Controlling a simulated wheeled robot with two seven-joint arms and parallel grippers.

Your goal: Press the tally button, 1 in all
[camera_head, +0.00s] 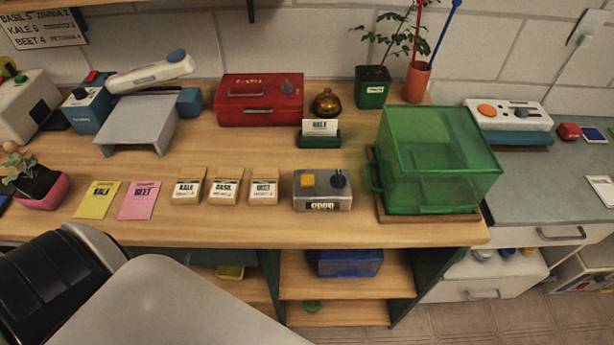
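The tally counter (310,204) is a small grey metal box near the front edge of the wooden bench, right of the middle. Nothing touches the button. Neither of my grippers shows in this view.
A green translucent box (440,165) stands close right of the counter. Seed packets, one being the beet packet (264,190), stand to its left. A green card holder (318,139) and red metal box (260,100) are behind. The space above the counter is clear.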

